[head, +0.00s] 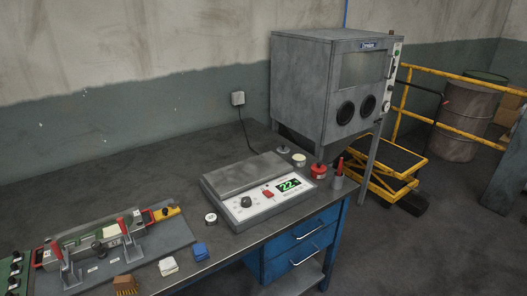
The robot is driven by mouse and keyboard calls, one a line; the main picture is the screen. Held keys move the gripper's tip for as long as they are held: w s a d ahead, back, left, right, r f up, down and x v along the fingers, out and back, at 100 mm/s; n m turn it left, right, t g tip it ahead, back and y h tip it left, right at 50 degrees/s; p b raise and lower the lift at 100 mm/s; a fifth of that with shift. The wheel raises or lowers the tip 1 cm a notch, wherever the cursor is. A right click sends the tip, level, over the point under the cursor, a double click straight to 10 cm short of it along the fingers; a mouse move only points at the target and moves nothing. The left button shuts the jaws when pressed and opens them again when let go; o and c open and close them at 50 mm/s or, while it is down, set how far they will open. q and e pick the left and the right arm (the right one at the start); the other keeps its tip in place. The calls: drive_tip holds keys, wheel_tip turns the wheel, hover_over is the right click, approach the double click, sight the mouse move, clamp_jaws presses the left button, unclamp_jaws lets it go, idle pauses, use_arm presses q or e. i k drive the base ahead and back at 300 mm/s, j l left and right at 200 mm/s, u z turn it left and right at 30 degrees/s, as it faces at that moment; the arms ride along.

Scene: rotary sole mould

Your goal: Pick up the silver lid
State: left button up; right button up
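A small round silver-grey piece with a raised knob (284,149), which looks like the silver lid, lies on the workbench (150,178) near its back right, behind the hot plate unit. Just right of it stands a small open round pot with a pale cream top (299,159). A second small round metal piece with a pale top (210,218) sits in front of the hot plate's left corner; I cannot tell whether it is a tin or a lid. Neither of my grippers shows in the head view.
The grey hot plate unit (245,173) shows a green display. A red can (318,171) and a cup with a red-handled tool (337,181) stand right of it. A clamp fixture (95,245), cloths (201,251) and a brush (125,283) lie at front left. A blasting cabinet (300,85) stands behind.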

sight(282, 150)
drive_tip(key=i+l+u, duration=0.25)
drive_tip(key=u, duration=0.15)
drive_tip(key=i+l+u, duration=0.15)
drive_tip(key=l+u, duration=0.25)
drive_tip(key=l, duration=0.15)
